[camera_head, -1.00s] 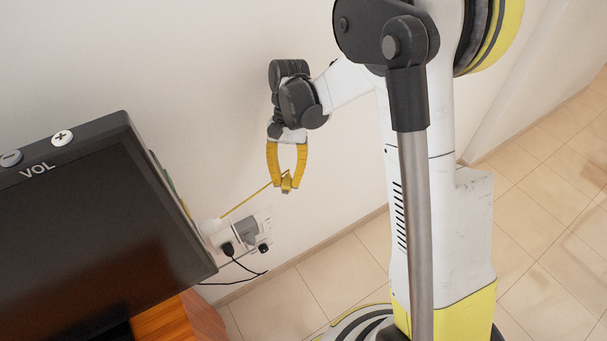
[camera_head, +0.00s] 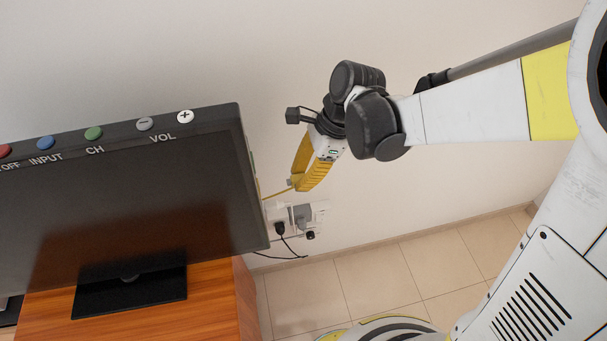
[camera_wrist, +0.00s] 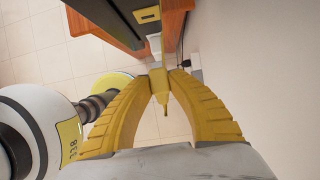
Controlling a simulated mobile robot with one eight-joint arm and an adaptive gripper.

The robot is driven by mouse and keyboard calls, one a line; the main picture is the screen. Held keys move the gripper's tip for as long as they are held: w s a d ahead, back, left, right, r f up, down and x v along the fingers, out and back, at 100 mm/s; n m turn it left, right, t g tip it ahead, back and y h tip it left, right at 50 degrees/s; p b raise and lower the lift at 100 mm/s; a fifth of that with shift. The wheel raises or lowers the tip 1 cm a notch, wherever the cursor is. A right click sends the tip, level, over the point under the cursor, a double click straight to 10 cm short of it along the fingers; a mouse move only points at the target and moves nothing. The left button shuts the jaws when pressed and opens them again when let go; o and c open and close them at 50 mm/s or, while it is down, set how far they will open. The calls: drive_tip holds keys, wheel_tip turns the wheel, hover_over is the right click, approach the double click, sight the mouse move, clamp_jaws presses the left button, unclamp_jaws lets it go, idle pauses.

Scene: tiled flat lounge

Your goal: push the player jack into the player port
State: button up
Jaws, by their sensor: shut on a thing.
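My gripper (camera_head: 308,172) is shut on the yellow player jack (camera_wrist: 159,85). It holds the jack off to the right of the television's side edge. In the wrist view the fingertips (camera_wrist: 160,76) close around the jack's body, and a pale grey plug end (camera_wrist: 155,48) points towards the television. The player port (camera_wrist: 147,15) looks like a yellow-framed socket on the television's edge, just ahead of the plug. A gap seems to lie between plug and port. In the head view the port side of the television (camera_head: 130,190) is seen nearly edge-on, so the port is hidden there.
The television stands on a wooden cabinet (camera_head: 215,300). The wall is close behind my gripper. Tiled floor (camera_head: 380,280) is open at the right.

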drive_tip(key=shift+a, duration=0.1)
drive_tip(key=shift+s+a, duration=0.25)
drive_tip(key=shift+a, duration=0.65)
drive_tip(key=shift+s+a, duration=0.2)
drive_tip(key=shift+a, duration=0.7)
drive_tip(key=shift+s+a, duration=0.25)
drive_tip(key=shift+a, duration=0.65)
drive_tip(key=shift+s+a, duration=0.15)
drive_tip(key=shift+a, duration=0.45)
idle(0.6)
drive_tip(key=o, duration=1)
drive_tip(key=v, duration=1.2)
approach(291, 179)
drive_tip(key=shift+w+d+r, duration=0.2)
drive_tip(key=shift+d+r, duration=0.1)
drive_tip(key=shift+d, duration=0.55)
drive_tip(key=shift+w+d+r, duration=0.2)
drive_tip(key=shift+d+r, duration=0.05)
drive_tip(key=shift+d, duration=0.6)
drive_tip(key=shift+w+d+r, duration=0.2)
drive_tip(key=shift+d+r, duration=0.1)
drive_tip(key=shift+d, duration=0.55)
